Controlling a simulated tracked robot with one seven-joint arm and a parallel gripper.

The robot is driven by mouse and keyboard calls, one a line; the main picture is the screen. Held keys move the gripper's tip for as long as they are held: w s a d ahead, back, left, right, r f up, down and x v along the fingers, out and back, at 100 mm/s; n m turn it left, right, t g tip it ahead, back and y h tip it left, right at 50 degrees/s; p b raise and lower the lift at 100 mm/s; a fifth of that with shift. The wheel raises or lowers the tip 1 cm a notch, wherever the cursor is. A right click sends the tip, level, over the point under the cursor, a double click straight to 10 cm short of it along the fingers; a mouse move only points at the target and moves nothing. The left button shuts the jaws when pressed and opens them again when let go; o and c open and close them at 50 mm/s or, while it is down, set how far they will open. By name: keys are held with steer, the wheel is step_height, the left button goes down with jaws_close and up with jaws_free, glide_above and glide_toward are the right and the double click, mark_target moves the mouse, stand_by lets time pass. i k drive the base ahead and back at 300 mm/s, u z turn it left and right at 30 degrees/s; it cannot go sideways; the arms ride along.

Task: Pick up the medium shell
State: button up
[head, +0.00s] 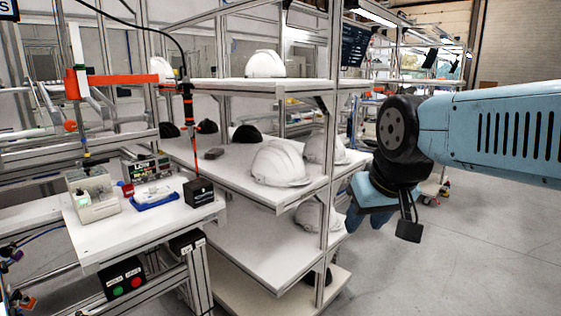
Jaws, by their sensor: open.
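White helmet shells stand on a metal-framed shelf rack. The largest-looking one (279,165) sits near the front edge of the middle shelf (225,165). Another white shell (325,148) is just right of it, partly behind a rack post. One white shell (266,64) sits on the top shelf (225,86), and one (312,217) on the lower shelf is partly hidden. I cannot tell from size which is the medium shell. My gripper (362,217) is open at the right of the rack, pointing down, apart from the shells; its fingers are partly hidden.
Dark shells (246,133) stand at the back of the middle shelf. Upright posts (330,150) border the shelves. A white workbench (140,225) with small devices and a button box (125,279) stands at left. The grey floor (450,265) at right is clear.

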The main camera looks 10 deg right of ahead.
mark_target(277, 163)
steer(key=u, duration=0.15)
steer(key=i, duration=0.9)
steer(key=z, duration=0.1)
